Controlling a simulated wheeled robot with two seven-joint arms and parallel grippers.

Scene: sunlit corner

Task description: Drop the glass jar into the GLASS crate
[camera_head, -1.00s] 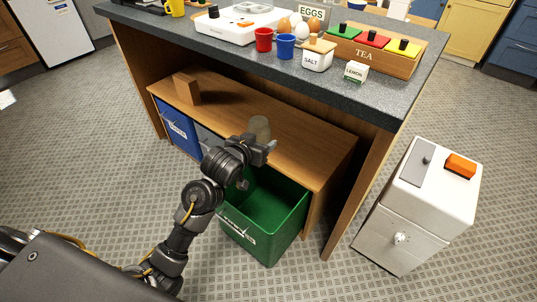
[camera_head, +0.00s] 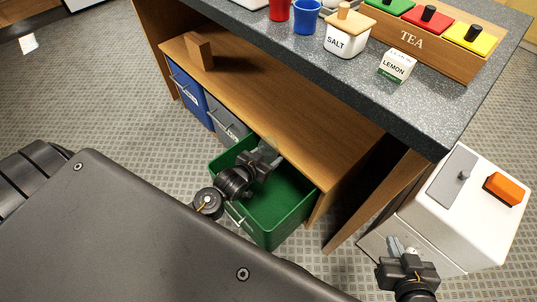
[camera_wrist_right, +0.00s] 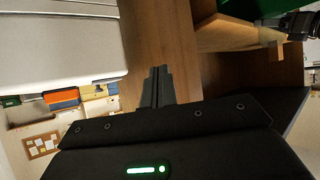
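The glass jar (camera_head: 268,149) is a small, see-through grey shape at the tip of my left gripper (camera_head: 262,160). The gripper appears shut on it and hides part of it. Both are over the back part of the open green crate (camera_head: 285,222), near the wooden shelf edge. The lettering on the green crate's front cannot be read here. My right gripper (camera_head: 404,256) is at the lower right, in front of the white cabinet. In the right wrist view its fingers (camera_wrist_right: 156,85) are together with nothing between them. The green crate shows at the top there (camera_wrist_right: 262,8).
Blue (camera_head: 186,90) and grey (camera_head: 226,122) crates sit left of the green one, under the shelf (camera_head: 290,115). A wooden block (camera_head: 199,52) stands on the shelf. The white cabinet (camera_head: 470,215) stands right of the counter's wooden side panel (camera_head: 380,195).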

